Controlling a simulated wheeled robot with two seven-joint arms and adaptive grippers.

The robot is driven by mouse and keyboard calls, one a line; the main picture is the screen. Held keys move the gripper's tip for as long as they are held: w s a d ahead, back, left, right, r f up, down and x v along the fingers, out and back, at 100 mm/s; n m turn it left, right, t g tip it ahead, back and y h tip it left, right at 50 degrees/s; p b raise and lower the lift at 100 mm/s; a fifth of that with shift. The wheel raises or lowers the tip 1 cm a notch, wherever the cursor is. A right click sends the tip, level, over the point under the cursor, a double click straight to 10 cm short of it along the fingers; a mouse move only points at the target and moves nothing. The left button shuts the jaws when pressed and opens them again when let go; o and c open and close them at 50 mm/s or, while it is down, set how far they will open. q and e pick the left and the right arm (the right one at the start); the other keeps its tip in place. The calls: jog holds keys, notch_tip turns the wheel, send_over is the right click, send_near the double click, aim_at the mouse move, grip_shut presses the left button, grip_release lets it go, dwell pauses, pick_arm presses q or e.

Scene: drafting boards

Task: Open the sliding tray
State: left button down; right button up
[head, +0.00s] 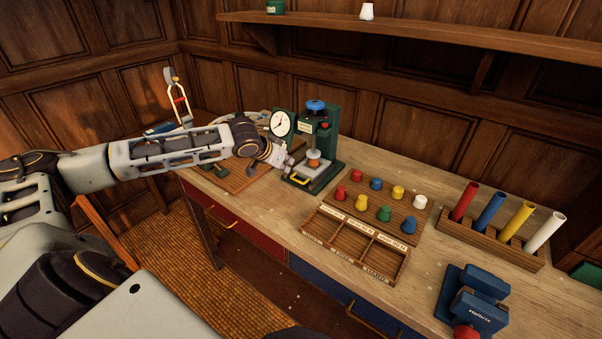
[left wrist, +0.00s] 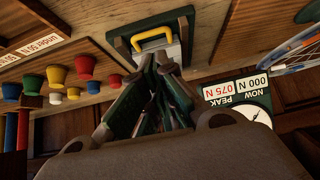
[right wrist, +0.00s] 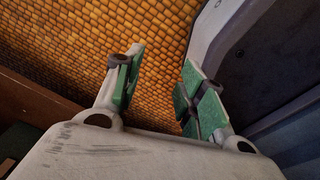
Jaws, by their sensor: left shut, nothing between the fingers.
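The sliding tray (head: 309,171) is a pale plate with a yellow handle (head: 299,182), set in the base of a dark green press with a blue knob (head: 316,105). An orange-brown piece (head: 313,163) shows under the press's plunger. In the left wrist view, the yellow handle (left wrist: 152,39) and pale tray (left wrist: 171,54) lie just past my fingertips. My left gripper (head: 287,165) is shut and empty, beside the tray and apart from the handle as far as I can see. My right gripper (right wrist: 157,75) is open and empty over the tiled floor; the head view does not show it clearly.
A round dial (head: 282,123) stands left of the press. A wooden sorting box (head: 325,238) and a board of coloured knobs (head: 398,224) lie to the right. A rack of coloured tubes (head: 482,243) and a blue device (head: 470,299) stand farther right. Bare bench lies before the tray.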

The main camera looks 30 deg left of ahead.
aim_at(301, 173)
jog(key=shift+s+a, duration=0.4)
jog(key=shift+s, duration=0.35)
pick_arm(q)
jog(key=shift+w+f, duration=0.1)
jog(key=shift+x, duration=4.7)
pick_arm(e)
jog(key=shift+w+d, duration=0.1)
jog(key=shift+w, duration=0.15)
jog(key=shift+w, duration=0.25)
